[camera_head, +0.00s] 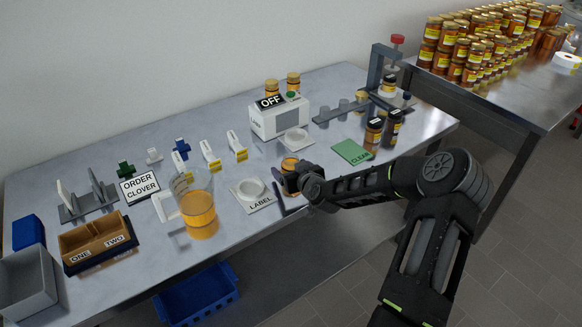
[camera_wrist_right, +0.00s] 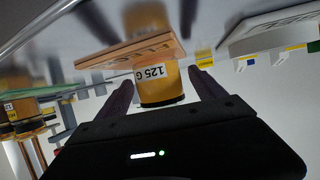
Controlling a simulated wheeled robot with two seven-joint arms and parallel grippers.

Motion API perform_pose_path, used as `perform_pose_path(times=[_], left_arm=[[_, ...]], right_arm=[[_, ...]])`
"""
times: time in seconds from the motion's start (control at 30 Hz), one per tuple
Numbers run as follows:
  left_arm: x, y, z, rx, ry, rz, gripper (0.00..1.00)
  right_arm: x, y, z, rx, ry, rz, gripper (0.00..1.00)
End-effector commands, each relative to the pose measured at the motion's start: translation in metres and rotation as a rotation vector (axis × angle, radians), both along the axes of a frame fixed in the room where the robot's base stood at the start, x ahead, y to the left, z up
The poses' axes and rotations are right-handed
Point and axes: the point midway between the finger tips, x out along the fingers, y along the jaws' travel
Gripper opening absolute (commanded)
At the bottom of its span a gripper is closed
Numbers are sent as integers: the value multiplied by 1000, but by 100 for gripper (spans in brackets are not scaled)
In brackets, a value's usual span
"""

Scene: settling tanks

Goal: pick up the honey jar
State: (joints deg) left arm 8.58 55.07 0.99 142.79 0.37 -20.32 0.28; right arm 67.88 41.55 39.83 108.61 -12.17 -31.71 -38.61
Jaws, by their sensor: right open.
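A small honey jar with amber contents (camera_head: 289,163) stands on the table just beyond my right gripper, which partly covers it. In the right wrist view a jar with a "125 G" label (camera_wrist_right: 160,85) and a dark lid appears upside down between the two fingers. My right gripper (camera_head: 281,190) comes in from the right, low over the table; its fingers (camera_wrist_right: 163,88) are apart, one on each side of the jar, with no clear grip. A tan lettered plate (camera_wrist_right: 135,54) lies across the jar's view. My left gripper is not in view.
A green cloth-like mat (camera_head: 352,152) and dark-lidded jars (camera_head: 374,130) stand to the right. A scale-like box (camera_head: 279,122) is behind.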

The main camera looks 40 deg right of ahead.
Motion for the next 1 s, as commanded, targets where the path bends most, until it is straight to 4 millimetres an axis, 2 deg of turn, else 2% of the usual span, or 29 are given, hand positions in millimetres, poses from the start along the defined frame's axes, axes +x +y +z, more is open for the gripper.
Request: perform_pose_path(times=[0.53,1.0], left_arm=[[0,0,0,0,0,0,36],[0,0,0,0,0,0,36]], right_arm=[[-1,0,0,0,0,-1,78],[-1,0,0,0,0,-1,40]])
